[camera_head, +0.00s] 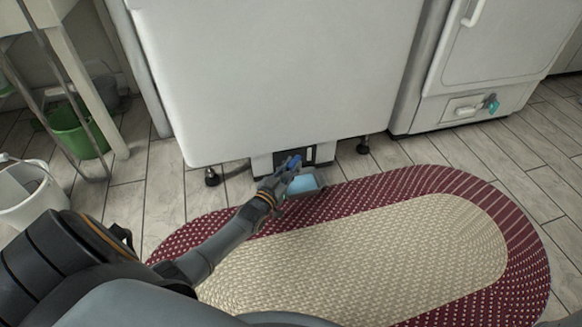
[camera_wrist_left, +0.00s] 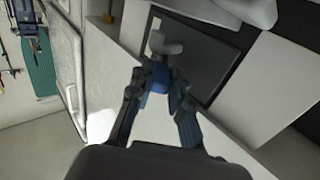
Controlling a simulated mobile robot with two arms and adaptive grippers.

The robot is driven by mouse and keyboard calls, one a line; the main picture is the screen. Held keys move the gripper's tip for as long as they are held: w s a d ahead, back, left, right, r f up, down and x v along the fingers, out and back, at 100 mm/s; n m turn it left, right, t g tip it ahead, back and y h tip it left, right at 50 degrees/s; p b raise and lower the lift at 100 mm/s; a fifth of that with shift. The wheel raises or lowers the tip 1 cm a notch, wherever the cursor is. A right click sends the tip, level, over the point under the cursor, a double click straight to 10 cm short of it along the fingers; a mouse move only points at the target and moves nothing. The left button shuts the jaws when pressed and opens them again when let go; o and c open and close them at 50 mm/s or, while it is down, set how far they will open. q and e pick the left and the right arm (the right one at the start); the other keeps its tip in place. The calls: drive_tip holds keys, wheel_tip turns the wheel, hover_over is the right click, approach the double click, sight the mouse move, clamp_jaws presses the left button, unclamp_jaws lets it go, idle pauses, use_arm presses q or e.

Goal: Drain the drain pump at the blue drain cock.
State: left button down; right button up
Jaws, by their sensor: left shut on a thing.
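The blue drain cock (camera_head: 293,162) is at the front of the low pump housing (camera_head: 322,154) under the large white appliance. My left gripper (camera_head: 283,172) reaches it from the left, just above the rug's back edge. In the left wrist view the fingers (camera_wrist_left: 160,88) are shut on the blue cock (camera_wrist_left: 158,77), in front of a dark panel (camera_wrist_left: 205,60). A grey spout-like piece (camera_wrist_left: 168,45) shows just beyond it. A small tray (camera_head: 305,184) with a light blue inside sits below the cock, partly hidden by my gripper. Whether liquid is flowing cannot be told. My right gripper is not in view.
The white appliance (camera_head: 280,70) stands on short feet over the housing. An oval red and beige rug (camera_head: 385,245) covers the floor in front. A second white unit (camera_head: 490,60) with a teal cock (camera_head: 492,104) is right. A green bin (camera_head: 78,130) and white bucket (camera_head: 30,193) stand left.

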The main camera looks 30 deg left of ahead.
use_arm(q)
drive_tip(key=shift+a+f+m+h+b, duration=0.15)
drive_tip(key=shift+a+m+h+b, duration=0.1)
drive_tip(key=shift+m+h+b, duration=0.4)
drive_tip(key=shift+a+f+m+h+b, duration=0.1)
drive_tip(key=shift+a+m+h+b, duration=0.1)
drive_tip(key=shift+m+h+b, duration=0.4)
drive_tip(key=m+h+b, duration=0.1)
drive_tip(key=h, duration=0.1)
drive_tip(key=a+h+b, duration=0.1)
drive_tip(key=h, duration=0.1)
drive_tip(key=shift+w+m+g+b, duration=0.1)
drive_tip(key=shift+m+g+b, duration=0.2)
drive_tip(key=shift+m+g, duration=0.1)
drive_tip(key=shift+w+a+r+m+g+h+b, duration=0.1)
drive_tip(key=shift+a+m+g+h+b, duration=0.1)
drive_tip(key=shift+m+g+h, duration=0.55)
drive_tip(key=shift+w+a+r+m+g+h+b, duration=0.2)
drive_tip(key=shift+m+h, duration=0.5)
drive_tip(key=shift+h, duration=0.7)
drive_tip(key=shift+s+f, duration=0.1)
drive_tip(key=c, duration=1.2)
unclamp_jaws()
drive_tip(key=shift+a, duration=0.1)
